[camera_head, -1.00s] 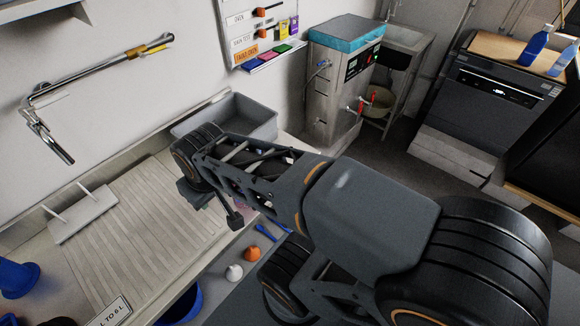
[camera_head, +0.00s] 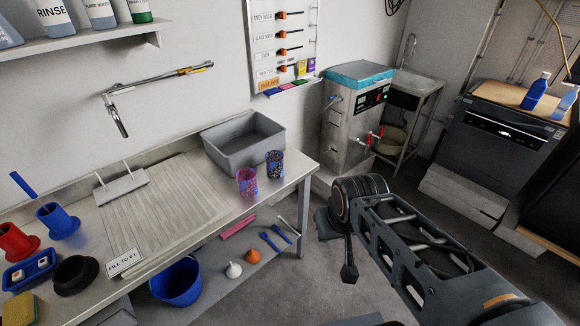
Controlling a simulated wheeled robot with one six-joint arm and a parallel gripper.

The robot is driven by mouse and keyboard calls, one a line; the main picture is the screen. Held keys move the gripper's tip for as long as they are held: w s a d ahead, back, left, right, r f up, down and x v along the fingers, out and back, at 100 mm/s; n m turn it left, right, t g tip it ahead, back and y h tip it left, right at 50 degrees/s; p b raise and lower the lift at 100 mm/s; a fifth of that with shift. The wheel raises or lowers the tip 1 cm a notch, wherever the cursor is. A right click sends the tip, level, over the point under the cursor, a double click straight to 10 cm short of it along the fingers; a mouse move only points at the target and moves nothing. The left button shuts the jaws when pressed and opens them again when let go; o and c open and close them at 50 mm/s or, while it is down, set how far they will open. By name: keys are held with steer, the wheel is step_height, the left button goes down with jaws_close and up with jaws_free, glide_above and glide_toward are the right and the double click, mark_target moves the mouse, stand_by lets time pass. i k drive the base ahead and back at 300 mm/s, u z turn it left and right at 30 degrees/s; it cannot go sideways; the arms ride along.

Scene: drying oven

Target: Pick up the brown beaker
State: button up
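Two beakers stand upright on the right end of the metal counter (camera_head: 190,235). One is pink-purple with blue specks (camera_head: 246,182). The other is a dark, mottled beaker (camera_head: 275,164), just behind it to the right. The dark one looks nearest to brown, but its colour is hard to judge. My gripper (camera_head: 338,248) hangs past the counter's right end, over the floor, to the right of both beakers and apart from them. My wrist hides part of it, so I cannot tell whether its fingers are open.
A grey bin (camera_head: 243,140) stands right behind the beakers. A ribbed drainboard (camera_head: 165,205) lies to their left. A lower shelf (camera_head: 215,290) holds a blue bucket (camera_head: 176,283) and small tools. A steel water unit (camera_head: 345,135) stands beyond the counter.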

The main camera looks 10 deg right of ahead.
mark_target(274, 158)
steer(key=z, duration=0.2)
steer(key=i, duration=1.25)
steer(key=u, duration=0.75)
steer(key=k, duration=1.1)
steer(key=u, duration=0.5)
steer(key=i, duration=0.35)
steer(key=u, duration=0.25)
